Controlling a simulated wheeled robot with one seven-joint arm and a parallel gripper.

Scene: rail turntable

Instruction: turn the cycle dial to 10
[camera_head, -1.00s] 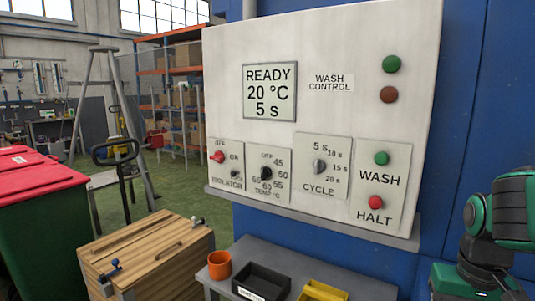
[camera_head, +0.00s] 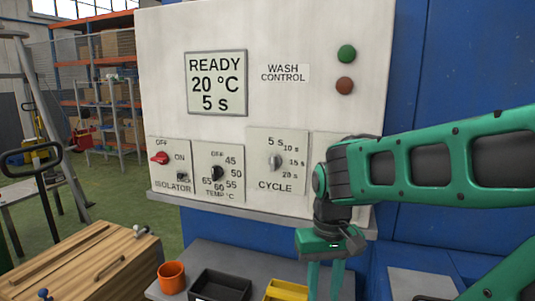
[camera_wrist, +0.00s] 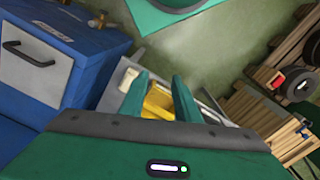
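The cycle dial (camera_head: 275,162) is a small grey knob on a pale plate of the wash control panel (camera_head: 262,105), with 5 s, 10 s, 15 s and 20 s marked around it. Its pointer seems to be towards 5 s, though it is small. The display (camera_head: 216,83) reads READY, 20 °C, 5 s. My gripper (camera_head: 325,285) hangs below and right of the dial, fingers down, apart from the panel. In the wrist view its two green fingers (camera_wrist: 158,98) stand apart with nothing between them. My arm covers the wash and halt buttons.
Left of the dial are the temperature dial (camera_head: 217,173) and the red isolator switch (camera_head: 159,158). A ledge runs under the panel. Below, a grey bench holds an orange cup (camera_head: 171,277), a black bin (camera_head: 221,286) and a yellow bin (camera_head: 287,290).

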